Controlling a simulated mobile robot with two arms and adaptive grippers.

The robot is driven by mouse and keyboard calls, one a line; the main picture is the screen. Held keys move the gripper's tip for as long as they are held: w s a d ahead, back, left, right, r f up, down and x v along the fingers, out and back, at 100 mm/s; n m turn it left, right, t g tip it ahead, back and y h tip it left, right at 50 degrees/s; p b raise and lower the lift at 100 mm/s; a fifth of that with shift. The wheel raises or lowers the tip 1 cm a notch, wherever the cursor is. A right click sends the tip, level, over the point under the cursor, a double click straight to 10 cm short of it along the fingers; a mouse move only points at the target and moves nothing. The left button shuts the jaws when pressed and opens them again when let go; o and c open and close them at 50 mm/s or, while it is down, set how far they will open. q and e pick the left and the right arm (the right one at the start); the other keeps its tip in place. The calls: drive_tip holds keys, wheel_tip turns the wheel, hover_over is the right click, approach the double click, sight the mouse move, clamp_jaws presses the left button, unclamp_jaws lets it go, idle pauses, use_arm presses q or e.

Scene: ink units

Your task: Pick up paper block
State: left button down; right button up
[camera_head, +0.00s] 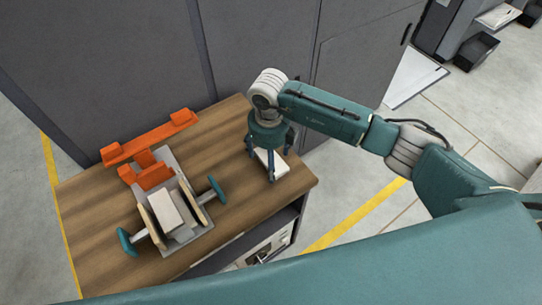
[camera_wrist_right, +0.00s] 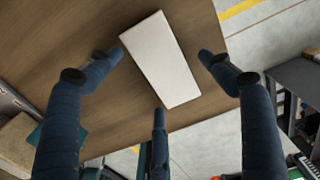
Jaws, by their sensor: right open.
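A white paper block (camera_head: 279,164) lies flat on the wooden tabletop near its right edge. In the right wrist view the block (camera_wrist_right: 161,60) shows as a pale slab, tilted in the picture. My right gripper (camera_head: 269,166) points down over it. Its fingers are open and spread to the sides of the block, with one finger at its near end; I see no grip on it. Whether the fingers touch it is unclear. A second white block (camera_head: 168,211) sits in a grey holder with wooden sides. My left gripper is not in view.
The grey holder (camera_head: 183,236) has teal knobs on both sides, and an orange bracket (camera_head: 150,150) stands behind it. Grey cabinets (camera_head: 256,45) rise behind the table (camera_head: 95,240). The tabletop between holder and gripper is clear.

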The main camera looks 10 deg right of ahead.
drive_tip(key=shift+f, duration=0.15)
drive_tip(key=c, duration=1.3)
